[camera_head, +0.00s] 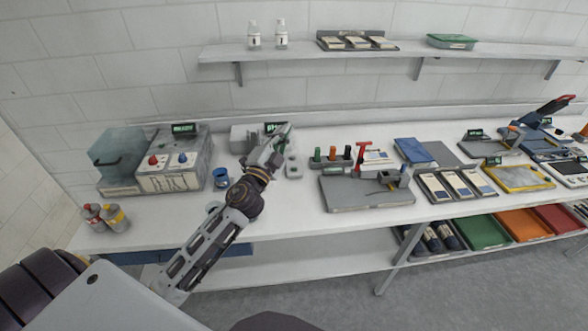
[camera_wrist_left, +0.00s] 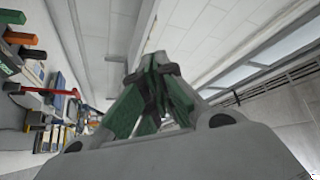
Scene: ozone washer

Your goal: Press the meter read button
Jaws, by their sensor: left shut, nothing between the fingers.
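The meter, a small grey box (camera_head: 243,138) with a green-lit display (camera_head: 275,127), stands on the bench against the wall. My left gripper (camera_head: 284,130) reaches over the bench in front of the meter's right part and hides some of it. I cannot make out the read button. The left gripper is shut and empty; its green-padded fingers also show in the left wrist view (camera_wrist_left: 155,85). Whether the fingertips touch the meter I cannot tell. My right gripper is in neither view.
Left of the arm stand a blue cup (camera_head: 221,178), a grey washer unit (camera_head: 173,162) and two bottles (camera_head: 104,217). A small grey block (camera_head: 293,167) lies right of the gripper, then a rack of coloured handles (camera_head: 331,158) and a grey fixture (camera_head: 365,193). A shelf (camera_head: 400,52) runs above.

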